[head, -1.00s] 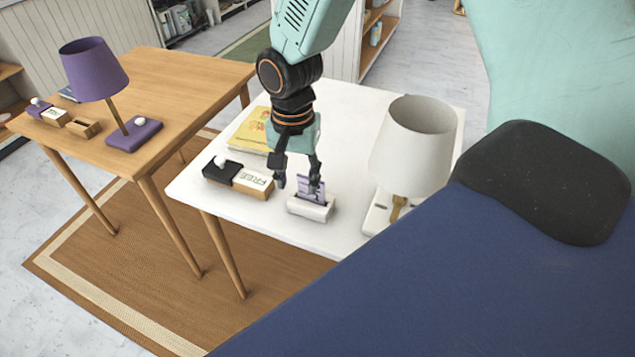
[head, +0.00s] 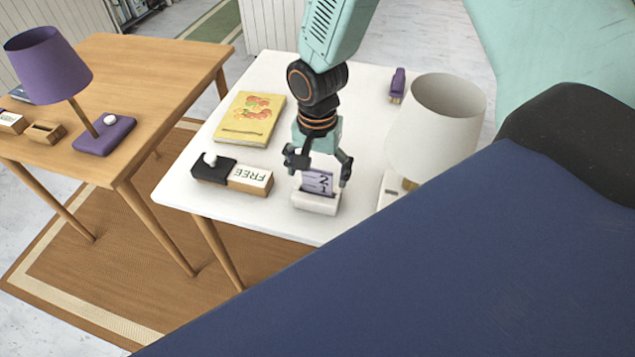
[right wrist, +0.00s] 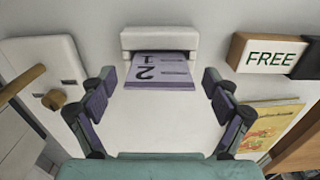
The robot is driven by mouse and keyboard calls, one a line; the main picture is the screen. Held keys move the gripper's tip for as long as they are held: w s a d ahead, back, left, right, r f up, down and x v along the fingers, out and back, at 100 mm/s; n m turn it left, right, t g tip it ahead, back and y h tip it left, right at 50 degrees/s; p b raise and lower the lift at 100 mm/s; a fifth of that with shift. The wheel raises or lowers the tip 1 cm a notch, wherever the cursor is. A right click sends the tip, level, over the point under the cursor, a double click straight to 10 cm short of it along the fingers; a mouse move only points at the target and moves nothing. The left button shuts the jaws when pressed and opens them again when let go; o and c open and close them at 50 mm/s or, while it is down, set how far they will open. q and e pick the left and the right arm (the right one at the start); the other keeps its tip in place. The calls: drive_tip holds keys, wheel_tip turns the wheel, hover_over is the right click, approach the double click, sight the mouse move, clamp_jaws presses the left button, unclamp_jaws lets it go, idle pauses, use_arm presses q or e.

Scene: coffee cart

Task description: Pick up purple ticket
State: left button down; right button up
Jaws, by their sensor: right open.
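The purple ticket (head: 317,182), marked with numerals, stands in a small white holder (head: 316,203) near the front edge of the white table. My right gripper (head: 319,176) is open above and behind the ticket, its fingers spread to either side. In the right wrist view, the ticket (right wrist: 160,72) sticks out of the white holder (right wrist: 160,40) toward me, centred between the open fingers (right wrist: 160,85) and a little beyond their tips. Nothing is between the fingers. My left gripper is not in view.
A FREE sign block (head: 249,178) with a black stamp-like part sits left of the holder. A yellow book (head: 250,118) lies behind it. A white lamp (head: 436,130) stands close on the right. A purple stapler-like item (head: 397,84) is at the back. A wooden table (head: 150,80) stands left.

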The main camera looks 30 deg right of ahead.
drive_tip(key=shift+s, duration=0.1)
drive_tip(key=shift+r, duration=0.1)
drive_tip(key=shift+c, duration=0.2)
drive_tip(key=shift+s+a+r, duration=0.1)
drive_tip(key=shift+s+a, duration=0.05)
drive_tip(key=shift+a, duration=0.15)
drive_tip(key=c, duration=0.3)
drive_tip(key=shift+d, duration=0.3)
drive_tip(key=c, duration=0.5)
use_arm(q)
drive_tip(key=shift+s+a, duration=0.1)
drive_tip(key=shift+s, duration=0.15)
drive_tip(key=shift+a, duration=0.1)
use_arm(e)
drive_tip(key=shift+a, duration=0.2)
